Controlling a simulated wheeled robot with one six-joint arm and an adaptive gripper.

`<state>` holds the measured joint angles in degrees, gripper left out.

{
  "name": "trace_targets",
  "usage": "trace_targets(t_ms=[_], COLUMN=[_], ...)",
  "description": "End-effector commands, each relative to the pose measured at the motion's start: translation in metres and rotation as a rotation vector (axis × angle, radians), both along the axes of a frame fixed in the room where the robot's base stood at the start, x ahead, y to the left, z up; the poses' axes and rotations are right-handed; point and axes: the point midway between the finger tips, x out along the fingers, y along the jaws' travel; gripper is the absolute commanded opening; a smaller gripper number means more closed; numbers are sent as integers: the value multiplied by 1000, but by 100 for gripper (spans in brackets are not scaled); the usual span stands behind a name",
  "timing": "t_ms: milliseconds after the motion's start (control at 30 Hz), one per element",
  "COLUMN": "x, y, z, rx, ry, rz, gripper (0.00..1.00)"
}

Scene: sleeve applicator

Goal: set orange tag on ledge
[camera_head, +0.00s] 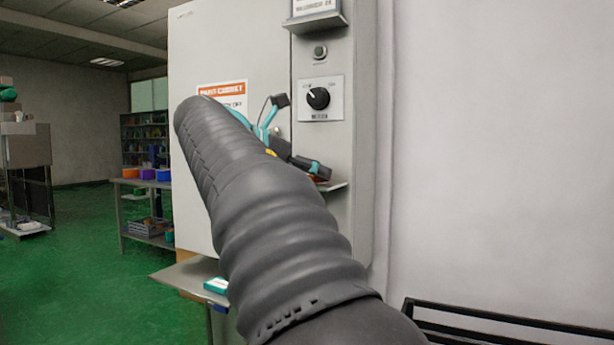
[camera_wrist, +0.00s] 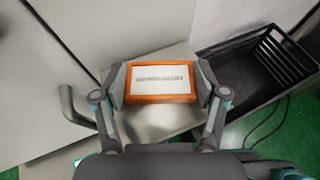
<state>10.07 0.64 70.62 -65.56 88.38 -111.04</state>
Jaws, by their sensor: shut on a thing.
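The orange tag (camera_wrist: 160,98) is a flat rectangle with an orange rim and a white printed face. My gripper (camera_wrist: 160,83) is shut on it, one finger at each short side, in the wrist view. The ledge (camera_head: 337,187) is a small grey shelf on the cabinet's right panel in the head view. A sliver of the tag (camera_head: 320,180) shows just above it, under a dark finger. My arm hides most of the gripper there. In the wrist view a pale flat surface lies beneath the tag; I cannot tell whether they touch.
A grey cabinet (camera_head: 230,45) with a black rotary knob (camera_head: 318,98) stands ahead. A bent grey handle (camera_wrist: 70,105) is left of the tag in the wrist view. A black slatted crate (camera_wrist: 262,75) stands at the right. A teal-and-white box (camera_head: 216,285) lies on a low shelf.

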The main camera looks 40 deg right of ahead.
Motion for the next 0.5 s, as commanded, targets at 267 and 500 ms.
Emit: trace_targets(t_ms=[267,500], x=[0,0], y=[0,0], z=[-1,-3], rx=[0,0], ry=[0,1], rz=[0,0], gripper=[43,97])
